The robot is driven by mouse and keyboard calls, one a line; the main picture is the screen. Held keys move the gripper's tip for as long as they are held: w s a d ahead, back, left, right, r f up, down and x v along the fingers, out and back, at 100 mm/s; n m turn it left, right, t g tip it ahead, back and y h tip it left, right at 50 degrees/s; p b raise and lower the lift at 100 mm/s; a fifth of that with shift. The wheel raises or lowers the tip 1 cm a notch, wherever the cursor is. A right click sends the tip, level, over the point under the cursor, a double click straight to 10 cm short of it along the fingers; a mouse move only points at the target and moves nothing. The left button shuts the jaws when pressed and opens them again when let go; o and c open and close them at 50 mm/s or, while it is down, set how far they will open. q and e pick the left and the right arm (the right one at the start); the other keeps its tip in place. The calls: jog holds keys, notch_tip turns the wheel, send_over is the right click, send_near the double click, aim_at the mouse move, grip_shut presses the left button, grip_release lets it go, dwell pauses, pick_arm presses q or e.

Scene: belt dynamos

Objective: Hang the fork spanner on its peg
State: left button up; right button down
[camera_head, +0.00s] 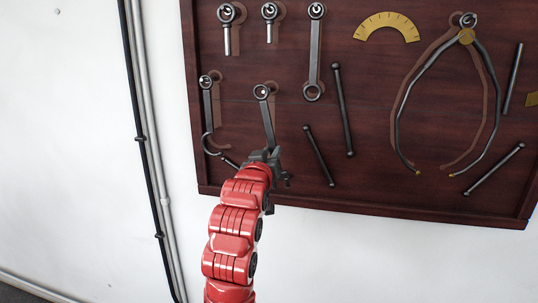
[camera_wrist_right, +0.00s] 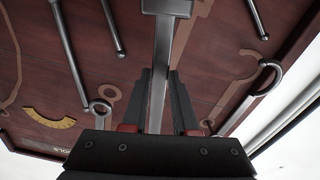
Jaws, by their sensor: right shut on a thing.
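The fork spanner (camera_head: 267,121) is a dark grey bar with a ring at its upper end, in front of the lower left of the tool board. My right gripper (camera_head: 262,156) is shut on its lower part. The spanner leans slightly, ring up and to the left. A bright spot like a peg tip shows inside the ring; I cannot tell whether the ring is around the peg or only in front of it. In the right wrist view the spanner (camera_wrist_right: 163,60) runs between the fingers (camera_wrist_right: 158,100); the gripper body hides its ring end. My left gripper is not in view.
A hook spanner (camera_head: 207,103) hangs close on the left. Rods (camera_head: 319,156) and a double-ring spanner (camera_head: 314,55) are to the right, with large calipers (camera_head: 401,104) beyond. The dark wooden board (camera_head: 360,185) has tan tool outlines. Pipes (camera_head: 148,120) run down the white wall at left.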

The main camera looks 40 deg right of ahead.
aim_at(274, 147)
jog(key=shift+p+x, duration=0.55)
jog(key=shift+x, duration=1.6)
jog(key=shift+w+d+f+b, duration=0.45)
jog(key=shift+w+d+b, duration=0.05)
jog(key=shift+b, duration=0.6)
jog(key=c, duration=0.6)
grip_release()
jog(key=shift+s, duration=0.1)
